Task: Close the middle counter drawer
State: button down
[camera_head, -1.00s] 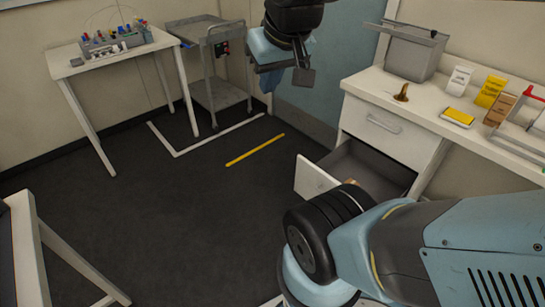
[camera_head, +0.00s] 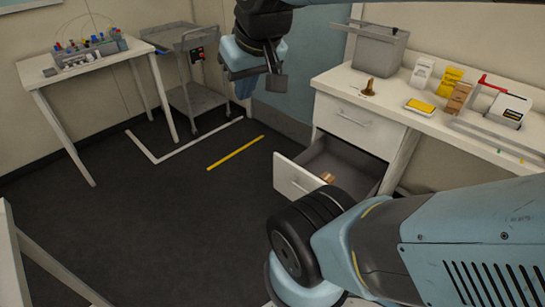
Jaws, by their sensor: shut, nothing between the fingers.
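The middle counter drawer is pulled out, with its white front (camera_head: 296,180) standing well away from the counter (camera_head: 345,82). Its dark inside shows, with a small brown item (camera_head: 328,177) in it. The closed drawer (camera_head: 344,118) above it is flush with the counter. My gripper (camera_head: 262,85) hangs at the top centre, shut and empty, pointing down. In the picture it is above and left of the open drawer, apart from it. My arm hides the area below and right of the drawer.
On the counter stand a grey bin (camera_head: 376,50), a brass item (camera_head: 369,87), a yellow-topped box (camera_head: 420,105) and several packets (camera_head: 450,80). A grey cart (camera_head: 192,90) and a white table (camera_head: 80,70) stand at the left. The dark floor (camera_head: 170,220) before the drawer is clear.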

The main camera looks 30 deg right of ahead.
aim_at(362, 175)
jog(key=k, duration=0.45)
jog(key=z, duration=0.75)
jog(key=i, duration=0.5)
jog(key=z, duration=0.05)
